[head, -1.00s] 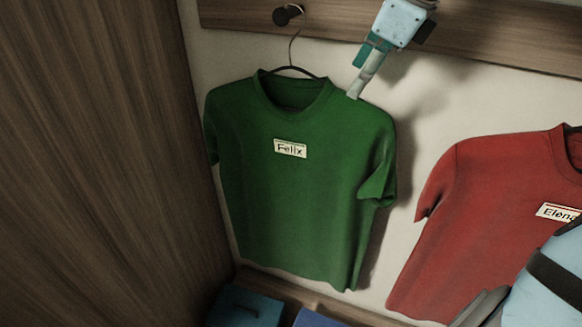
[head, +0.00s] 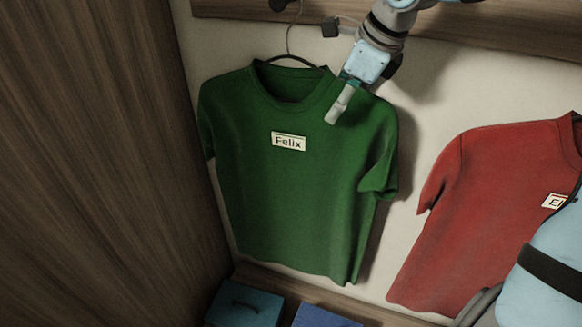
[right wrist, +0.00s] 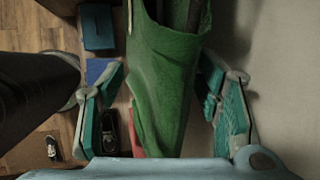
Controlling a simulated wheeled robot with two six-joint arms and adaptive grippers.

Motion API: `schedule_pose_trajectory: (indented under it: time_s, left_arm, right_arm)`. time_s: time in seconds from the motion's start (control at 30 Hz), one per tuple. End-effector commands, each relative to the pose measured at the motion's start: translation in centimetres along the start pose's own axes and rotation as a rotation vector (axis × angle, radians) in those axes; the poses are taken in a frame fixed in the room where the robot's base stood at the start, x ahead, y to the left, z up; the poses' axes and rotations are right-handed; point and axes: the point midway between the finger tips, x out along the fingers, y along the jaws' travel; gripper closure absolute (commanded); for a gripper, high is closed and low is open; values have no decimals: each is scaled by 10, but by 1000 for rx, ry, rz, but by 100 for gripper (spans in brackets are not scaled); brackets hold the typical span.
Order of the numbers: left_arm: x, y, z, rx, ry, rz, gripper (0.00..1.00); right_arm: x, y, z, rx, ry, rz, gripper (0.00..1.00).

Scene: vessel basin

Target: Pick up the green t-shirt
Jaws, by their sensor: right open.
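The green t-shirt (head: 290,190) with a "Felix" label (head: 289,142) hangs on a dark hanger (head: 293,60) against the pale wall. My right gripper (head: 338,108) comes from above at the shirt's right shoulder, one finger showing in front of the cloth. In the right wrist view the gripper (right wrist: 160,80) is open, its fingers on either side of the green cloth (right wrist: 162,70), with gaps at the sides. The other finger is hidden in the head view. My left gripper is not in view.
A red t-shirt (head: 480,200) hangs to the right. A wooden rail (head: 480,38) with a dark peg (head: 278,4) runs above. A wooden panel (head: 90,160) closes off the left. Blue boxes (head: 245,307) sit below the green shirt.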

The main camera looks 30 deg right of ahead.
Motion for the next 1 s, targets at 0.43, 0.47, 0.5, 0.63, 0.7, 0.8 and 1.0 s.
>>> schedule_pose_trajectory:
  time_s: [0.43,0.47,0.5,0.63,0.7,0.8,1.0]
  left_arm:
    - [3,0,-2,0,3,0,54]
    - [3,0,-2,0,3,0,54]
    - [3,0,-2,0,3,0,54]
    - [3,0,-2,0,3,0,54]
    - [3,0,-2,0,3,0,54]
    - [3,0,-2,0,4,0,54]
    - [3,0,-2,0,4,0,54]
  right_arm:
    - [3,1,-2,1,3,-1,41]
    - [3,1,-2,1,3,-1,41]
    - [3,1,-2,1,3,-1,45]
    - [3,1,-2,1,3,-1,65]
    - [3,1,-2,1,3,-1,77]
    - [3,1,-2,1,3,0,93]
    - [3,1,-2,1,3,-1,100]
